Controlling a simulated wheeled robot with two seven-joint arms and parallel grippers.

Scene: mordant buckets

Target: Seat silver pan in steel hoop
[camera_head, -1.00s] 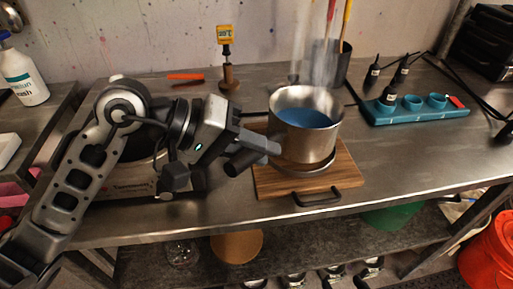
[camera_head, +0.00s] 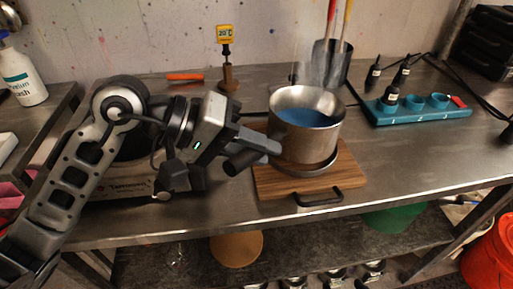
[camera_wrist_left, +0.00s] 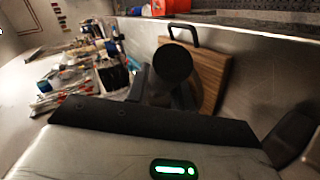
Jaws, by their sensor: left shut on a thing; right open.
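The silver pan (camera_head: 300,145) stands upright with blue contents, over the steel hoop (camera_head: 318,170) on a wooden board (camera_head: 275,184). The hoop shows as a thin ring around and below the pan's base, more of it at the right. I cannot tell whether the base is down inside the hoop or just above it. My left gripper (camera_head: 266,147) is shut on the pan's dark handle (camera_head: 243,162), at the pan's left side. In the left wrist view the round dark handle end (camera_wrist_left: 172,62) hides the pan. My right gripper is not in view.
The board has a black front handle (camera_head: 318,198) near the bench's front edge. A dark pot with tools (camera_head: 325,65) stands behind the pan. A thermometer stand (camera_head: 228,75) is behind left. A teal rack with bottles (camera_head: 415,112) is at right. Bench between board and rack is clear.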

